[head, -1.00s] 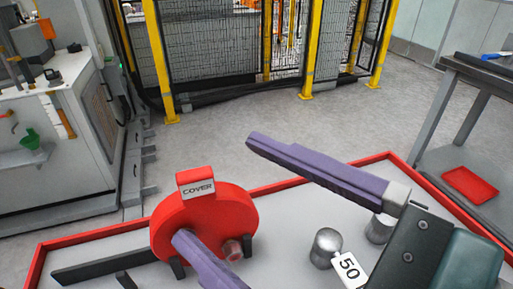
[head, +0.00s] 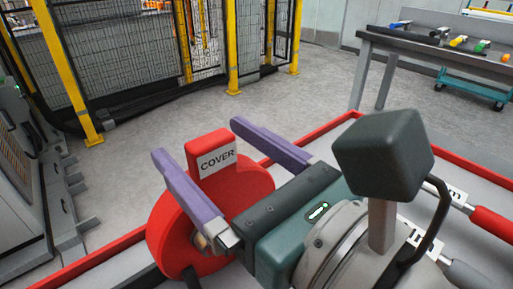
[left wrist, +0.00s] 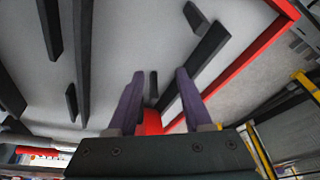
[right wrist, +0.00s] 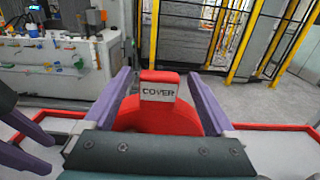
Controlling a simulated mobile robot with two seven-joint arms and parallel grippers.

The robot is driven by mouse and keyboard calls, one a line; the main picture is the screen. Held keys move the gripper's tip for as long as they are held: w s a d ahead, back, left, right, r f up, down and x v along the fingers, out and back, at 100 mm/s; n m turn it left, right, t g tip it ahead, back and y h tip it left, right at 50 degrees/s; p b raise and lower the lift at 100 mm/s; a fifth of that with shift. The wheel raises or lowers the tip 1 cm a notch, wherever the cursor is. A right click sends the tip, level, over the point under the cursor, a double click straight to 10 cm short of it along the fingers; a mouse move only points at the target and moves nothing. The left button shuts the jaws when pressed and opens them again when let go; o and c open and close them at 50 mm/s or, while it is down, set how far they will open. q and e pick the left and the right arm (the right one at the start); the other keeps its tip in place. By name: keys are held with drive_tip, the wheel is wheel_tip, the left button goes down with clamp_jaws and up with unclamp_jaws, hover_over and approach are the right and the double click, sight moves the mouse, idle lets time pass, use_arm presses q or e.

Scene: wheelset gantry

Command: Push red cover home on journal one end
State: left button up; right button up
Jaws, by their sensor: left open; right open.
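The red round cover (head: 255,187) stands upright, with a raised tab carrying a white COVER label (head: 216,159). My right gripper (head: 196,137) is open, its purple fingers on either side of the tab. In the right wrist view the cover (right wrist: 158,116) sits centred between the spread fingers, with a gap on each side. My left gripper (left wrist: 160,73) is open in its own wrist view, with a red piece low between its fingers; I cannot tell whether it is the cover. The left fingers also show at the left edge of the right wrist view. I cannot make out the journal end.
The cover stands in a grey tray with a red rim (head: 101,262). Dark bars (left wrist: 77,45) lie in the left wrist view. A bench (head: 400,40) with coloured tools stands at the back right. Yellow-posted fencing (head: 232,45) is behind, with clear floor before it.

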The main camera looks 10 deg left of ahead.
drive_tip(key=x, duration=0.3)
drive_tip(key=shift+w+a, duration=0.2)
drive_tip(key=shift+a, duration=0.05)
drive_tip(key=shift+c, duration=0.2)
clamp_jaws()
idle(0.6)
